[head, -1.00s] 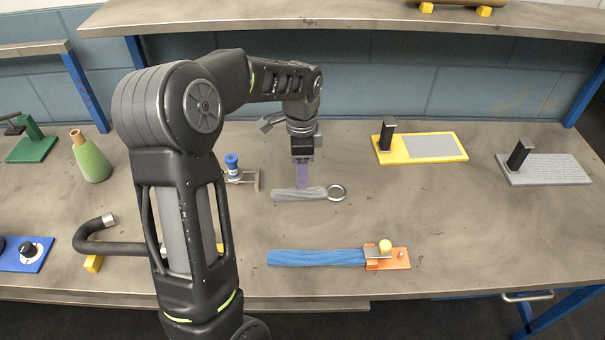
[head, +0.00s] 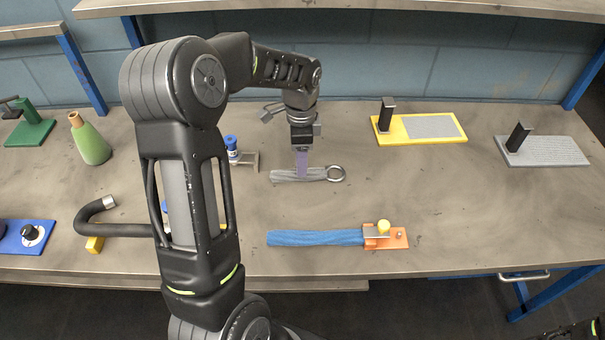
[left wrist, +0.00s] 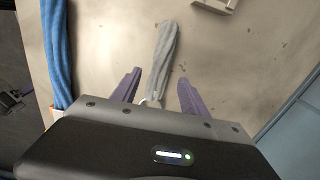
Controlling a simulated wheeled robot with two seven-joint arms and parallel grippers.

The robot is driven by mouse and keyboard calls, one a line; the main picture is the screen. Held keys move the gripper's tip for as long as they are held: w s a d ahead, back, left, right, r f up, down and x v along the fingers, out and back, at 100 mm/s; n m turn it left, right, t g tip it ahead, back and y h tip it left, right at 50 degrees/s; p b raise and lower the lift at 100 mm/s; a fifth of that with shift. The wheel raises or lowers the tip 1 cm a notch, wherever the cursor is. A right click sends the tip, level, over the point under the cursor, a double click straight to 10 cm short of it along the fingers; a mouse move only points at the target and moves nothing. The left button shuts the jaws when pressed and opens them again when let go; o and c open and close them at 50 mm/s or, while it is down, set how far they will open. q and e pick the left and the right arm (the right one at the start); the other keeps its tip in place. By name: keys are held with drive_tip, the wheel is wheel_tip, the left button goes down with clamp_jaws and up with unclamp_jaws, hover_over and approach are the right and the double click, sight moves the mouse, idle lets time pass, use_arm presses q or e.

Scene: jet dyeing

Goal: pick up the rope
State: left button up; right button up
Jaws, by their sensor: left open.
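A grey rope bundle (head: 287,175) with a metal ring (head: 336,173) at its right end lies on the bench in the head view. In the left wrist view the grey rope (left wrist: 166,45) runs between the two purple fingers. My left gripper (head: 302,172) is open, pointing down over the rope's middle. In the left wrist view my left gripper (left wrist: 160,76) has a finger on each side of it, with gaps. The ring is partly hidden there by the gripper body. My right gripper does not show.
A blue strand bundle (head: 310,238) in an orange clamp (head: 398,240) lies in front. A blue-capped bottle and metal bracket (head: 250,161) stand close left. A yellow-framed plate (head: 460,135) and grey plate (head: 560,151) are at right. The bench (head: 460,200) between is clear.

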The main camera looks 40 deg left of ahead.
sight(309, 175)
use_arm(q)
wheel_tip(309, 175, down, 5)
drive_tip(key=shift+w+d+f+p, duration=0.1)
drive_tip(key=shift+d+p, duration=0.05)
drive_tip(key=shift+p, duration=0.4)
drive_tip(key=shift+c, duration=0.5)
clamp_jaws()
